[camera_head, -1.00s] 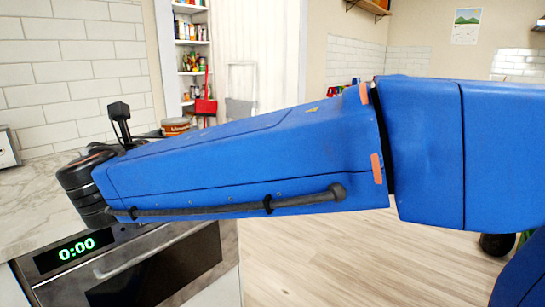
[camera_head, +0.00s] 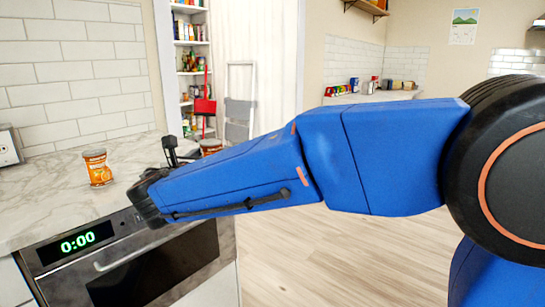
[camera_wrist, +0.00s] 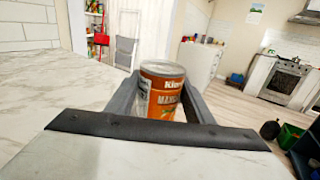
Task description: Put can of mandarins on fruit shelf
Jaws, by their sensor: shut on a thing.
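The can of mandarins (camera_wrist: 163,88) has an orange label with partly readable white lettering and a silver lid. It stands upright between the dark fingers of my gripper (camera_wrist: 160,100), which is shut on it. In the head view the can (camera_head: 211,145) shows beyond my blue arm, its lower part hidden by the arm. Tall shelving (camera_head: 191,45) with mixed goods stands in the back corner. I cannot tell which shelf holds fruit.
A similar orange can (camera_head: 98,167) stands on the marble counter (camera_head: 40,195) above the oven (camera_head: 150,265). A grey folding step ladder (camera_head: 239,105) and a hanging red item (camera_head: 205,104) are by the shelving.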

